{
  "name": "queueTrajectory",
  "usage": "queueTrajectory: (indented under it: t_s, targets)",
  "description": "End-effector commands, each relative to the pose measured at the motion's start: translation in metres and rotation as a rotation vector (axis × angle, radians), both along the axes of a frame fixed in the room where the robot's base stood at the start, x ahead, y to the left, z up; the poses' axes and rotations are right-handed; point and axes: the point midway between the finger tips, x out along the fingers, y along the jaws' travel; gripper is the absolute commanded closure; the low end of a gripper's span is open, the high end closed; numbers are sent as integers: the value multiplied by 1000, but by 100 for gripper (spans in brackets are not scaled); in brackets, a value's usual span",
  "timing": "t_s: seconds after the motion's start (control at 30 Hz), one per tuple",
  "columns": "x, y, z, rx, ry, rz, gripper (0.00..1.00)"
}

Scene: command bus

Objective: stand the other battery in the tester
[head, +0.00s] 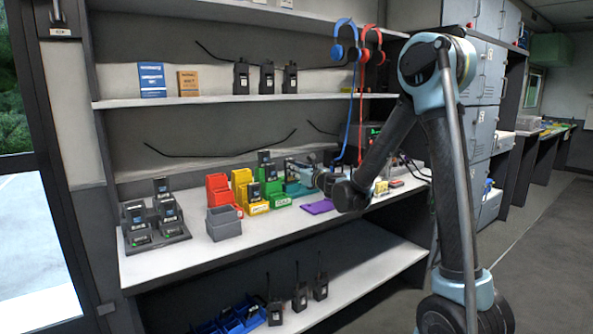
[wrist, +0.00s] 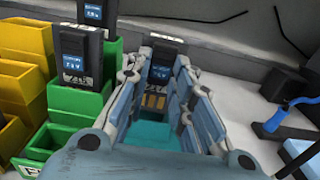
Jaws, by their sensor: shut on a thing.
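My gripper (wrist: 158,62) is shut on a dark battery (wrist: 161,70) with a blue label, which stands between the fingers in the wrist view. Gold contacts show below the label. A teal surface, seemingly the tester (wrist: 150,134), lies beneath the fingers; the tester also shows in the head view (head: 296,190). I cannot tell whether the battery touches it. In the head view my gripper (head: 300,172) is small and its battery is hard to make out. Two other batteries (wrist: 93,14) (wrist: 79,55) stand in the green bins to the left.
Green bins (wrist: 62,152) stand close to the left of my gripper, with yellow bins (wrist: 22,90) beyond. A charger rack (head: 155,236) with several batteries stands far left. A purple mat (head: 318,207) lies at the front. A blue-handled tool (wrist: 290,115) lies to the right.

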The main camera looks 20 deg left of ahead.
Motion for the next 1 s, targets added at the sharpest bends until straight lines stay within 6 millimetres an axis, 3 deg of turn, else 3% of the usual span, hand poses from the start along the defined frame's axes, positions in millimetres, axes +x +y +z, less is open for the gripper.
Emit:
queueTrajectory:
  t_s: [1.0]
  targets:
    - [1, -1, -35, 0, 0, -2, 100]
